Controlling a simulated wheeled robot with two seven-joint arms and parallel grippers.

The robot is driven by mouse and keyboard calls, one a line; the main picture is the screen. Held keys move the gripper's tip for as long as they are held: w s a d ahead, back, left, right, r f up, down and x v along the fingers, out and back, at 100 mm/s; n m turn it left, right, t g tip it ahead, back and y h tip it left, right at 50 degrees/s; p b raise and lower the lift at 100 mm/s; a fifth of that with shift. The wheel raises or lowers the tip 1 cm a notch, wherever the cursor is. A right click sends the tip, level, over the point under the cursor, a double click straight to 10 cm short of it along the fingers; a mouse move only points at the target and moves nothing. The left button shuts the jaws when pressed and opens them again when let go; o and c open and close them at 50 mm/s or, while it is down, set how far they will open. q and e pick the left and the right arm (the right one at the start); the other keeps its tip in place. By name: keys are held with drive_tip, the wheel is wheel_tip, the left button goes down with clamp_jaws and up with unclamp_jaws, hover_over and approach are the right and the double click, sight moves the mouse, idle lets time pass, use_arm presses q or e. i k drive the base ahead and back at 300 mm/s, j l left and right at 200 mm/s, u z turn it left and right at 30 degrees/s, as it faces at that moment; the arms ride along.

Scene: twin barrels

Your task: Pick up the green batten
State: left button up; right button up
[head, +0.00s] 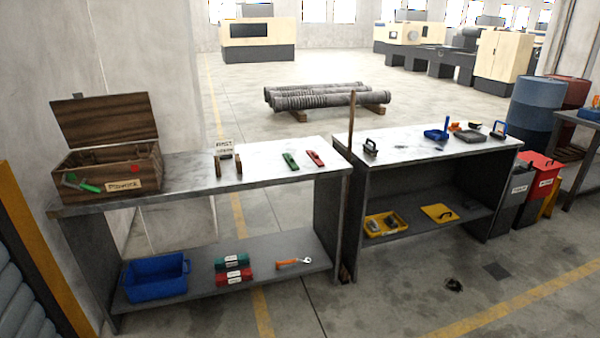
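A short green bar (290,160), which looks like the green batten, lies on the light top of the left workbench (260,158), right of its middle. A similar red bar (315,158) lies just to its right, apart from it. Another small green piece (90,187) shows at the front of the open wooden box (148,165) on the bench's left end; I cannot tell exactly what it is. Neither of my grippers is in view.
A small stand with a sign (226,160) stands between box and bars. The lower shelf holds a blue bin (155,276), small cases (233,270) and an orange-handled tool (293,263). A second workbench (420,150) with tools stands right; a thin pole (351,115) rises between the benches.

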sight(291, 159)
drive_tip(key=i+z, duration=0.45)
drive_tip(key=i+j+z, duration=0.2)
drive_tip(key=z, duration=0.15)
drive_tip(key=i+j+z, duration=0.2)
drive_tip(key=z, duration=0.15)
drive_tip(key=i+j+z, duration=0.1)
drive_tip(key=j+z, duration=0.25)
drive_tip(key=i+j, duration=0.15)
drive_tip(key=j, duration=0.3)
drive_tip(key=i+j+z, duration=0.15)
drive_tip(key=j, duration=0.25)
drive_tip(key=i+j, duration=0.15)
drive_tip(key=j, duration=0.3)
drive_tip(key=i+j+z, duration=0.1)
drive_tip(key=j, duration=0.35)
drive_tip(key=i+j, duration=0.15)
drive_tip(key=j, duration=0.3)
drive_tip(key=i+j+z, duration=0.15)
drive_tip(key=j, duration=0.3)
